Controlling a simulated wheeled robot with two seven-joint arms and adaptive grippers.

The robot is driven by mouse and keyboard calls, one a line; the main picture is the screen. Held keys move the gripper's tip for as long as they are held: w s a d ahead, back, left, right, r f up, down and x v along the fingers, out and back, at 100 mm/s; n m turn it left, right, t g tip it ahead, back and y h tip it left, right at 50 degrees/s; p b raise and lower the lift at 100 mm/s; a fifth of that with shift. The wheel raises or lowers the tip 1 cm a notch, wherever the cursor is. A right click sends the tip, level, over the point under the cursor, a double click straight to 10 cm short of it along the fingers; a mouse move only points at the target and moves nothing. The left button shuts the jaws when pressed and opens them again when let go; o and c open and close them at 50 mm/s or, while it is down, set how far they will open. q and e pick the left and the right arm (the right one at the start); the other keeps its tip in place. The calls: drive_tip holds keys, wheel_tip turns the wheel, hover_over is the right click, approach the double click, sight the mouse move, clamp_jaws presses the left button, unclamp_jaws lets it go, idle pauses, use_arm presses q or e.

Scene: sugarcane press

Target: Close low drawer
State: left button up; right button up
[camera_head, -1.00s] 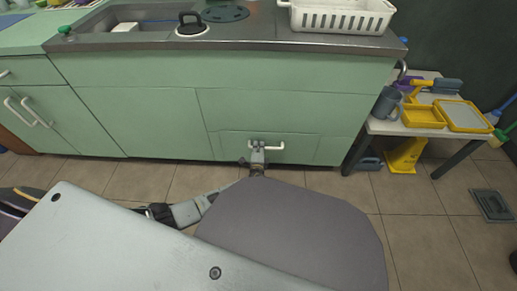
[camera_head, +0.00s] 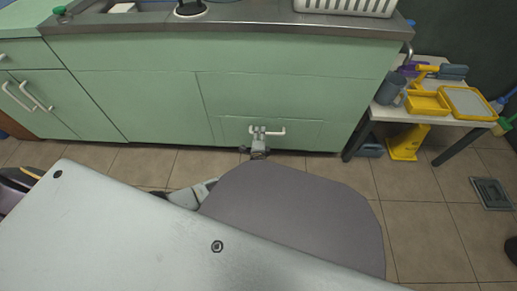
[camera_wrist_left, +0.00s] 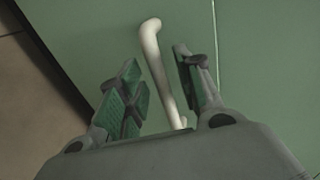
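The low drawer (camera_head: 302,136) is the bottom green front in the cabinet, with a white bar handle (camera_head: 274,132). Its front looks about flush with the cabinet; I cannot tell whether a small gap is left. My left gripper (camera_head: 258,137) is at the left part of this handle. In the left wrist view, the handle (camera_wrist_left: 161,70) runs between the two fingers of my left gripper (camera_wrist_left: 163,92). The fingers stand apart on either side of it, with no clear grip. The green drawer front (camera_wrist_left: 262,75) is just beyond. My right gripper is not in view.
The green cabinet (camera_head: 140,52) has other doors at left. A low table (camera_head: 440,115) with yellow trays and a grey mug stands at right, with a yellow item (camera_head: 407,143) beneath. Tiled floor (camera_head: 420,225) is free at right. My arm covers the lower middle.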

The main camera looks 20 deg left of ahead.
use_arm(q)
drive_tip(key=v, duration=1)
idle(0.8)
